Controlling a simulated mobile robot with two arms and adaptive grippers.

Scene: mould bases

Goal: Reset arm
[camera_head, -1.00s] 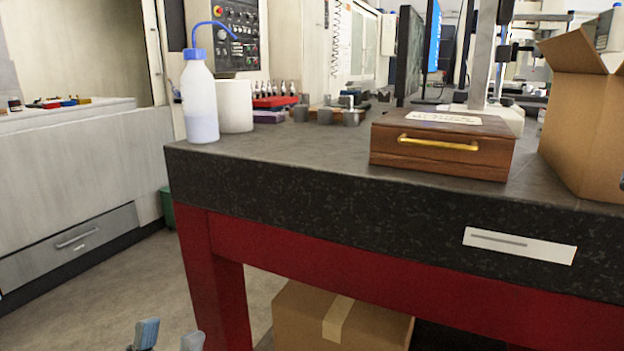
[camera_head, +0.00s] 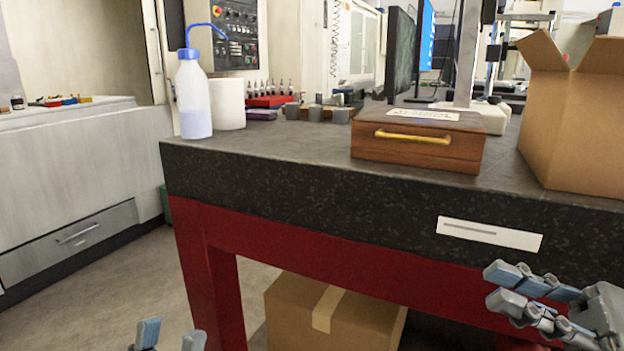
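My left gripper (camera_head: 168,338) shows only its two fingertips at the bottom edge, left of the red table leg. The tips stand apart with floor visible between them, so it is open and empty. My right gripper (camera_head: 508,288) is at the lower right, in front of the table's red frame and below the white label plate. Its fingers point left with a gap between them, and it holds nothing that I can see. The rest of both arms is out of view.
A dark stone-topped table (camera_head: 290,168) with a red frame fills the middle. On it are a wash bottle (camera_head: 195,105), a white cylinder (camera_head: 229,104), a wooden box (camera_head: 418,140) and an open cardboard box (camera_head: 575,120). Another cardboard box (camera_head: 370,318) lies underneath. Floor at left is clear.

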